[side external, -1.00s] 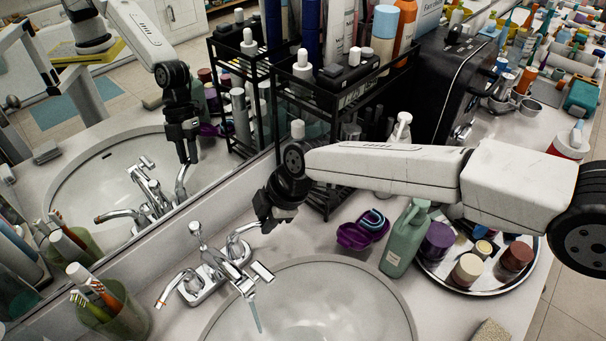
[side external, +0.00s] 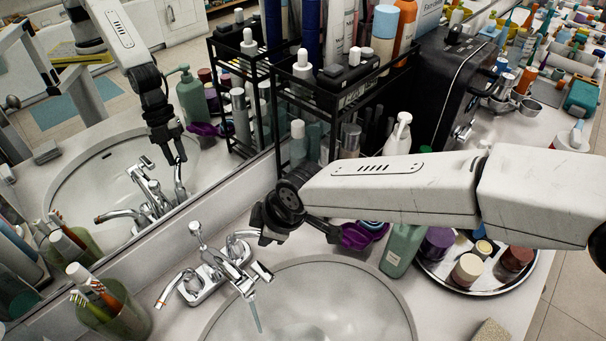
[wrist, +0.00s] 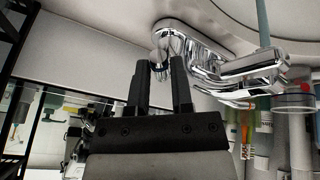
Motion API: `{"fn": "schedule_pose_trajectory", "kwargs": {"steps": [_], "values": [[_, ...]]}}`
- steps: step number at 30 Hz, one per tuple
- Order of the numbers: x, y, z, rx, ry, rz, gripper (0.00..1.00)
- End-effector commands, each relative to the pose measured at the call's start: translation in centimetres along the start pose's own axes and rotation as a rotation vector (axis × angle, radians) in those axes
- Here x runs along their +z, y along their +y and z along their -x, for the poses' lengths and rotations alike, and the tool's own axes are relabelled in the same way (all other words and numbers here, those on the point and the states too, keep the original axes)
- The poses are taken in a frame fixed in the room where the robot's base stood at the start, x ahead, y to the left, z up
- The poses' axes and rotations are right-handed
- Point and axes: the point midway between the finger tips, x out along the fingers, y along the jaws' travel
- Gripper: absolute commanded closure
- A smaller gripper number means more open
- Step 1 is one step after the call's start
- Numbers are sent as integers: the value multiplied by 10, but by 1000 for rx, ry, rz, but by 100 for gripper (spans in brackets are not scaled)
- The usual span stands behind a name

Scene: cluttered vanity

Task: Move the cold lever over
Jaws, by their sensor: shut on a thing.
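The chrome faucet (side external: 212,270) stands behind the sink basin (side external: 335,300). A thin bluish stream (side external: 256,318) hangs below its spout. The cold lever (side external: 241,237) is the one on the right, and its outer end meets my gripper (side external: 266,238). The other lever (side external: 172,286) has a red-orange band and points toward the front left. In the wrist view, my gripper (wrist: 160,78) has its two dark fingers around the end of the cold lever (wrist: 168,42), with a narrow gap between the fingertips. The fingers hide part of the lever end.
A mirror runs behind the faucet. A green cup with toothbrushes (side external: 118,312) stands at left. A purple case (side external: 358,236), a green pump bottle (side external: 398,252) and a round tray (side external: 455,282) of jars lie to the right. A black rack (side external: 340,100) stands behind my arm.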

Motion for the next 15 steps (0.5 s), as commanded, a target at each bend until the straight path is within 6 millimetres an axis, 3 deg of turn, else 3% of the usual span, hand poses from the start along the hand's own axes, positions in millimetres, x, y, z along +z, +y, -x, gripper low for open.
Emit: {"fn": "schedule_pose_trajectory", "kwargs": {"steps": [15], "values": [[-3, -14, 2, 77, -40, -187, 100]]}}
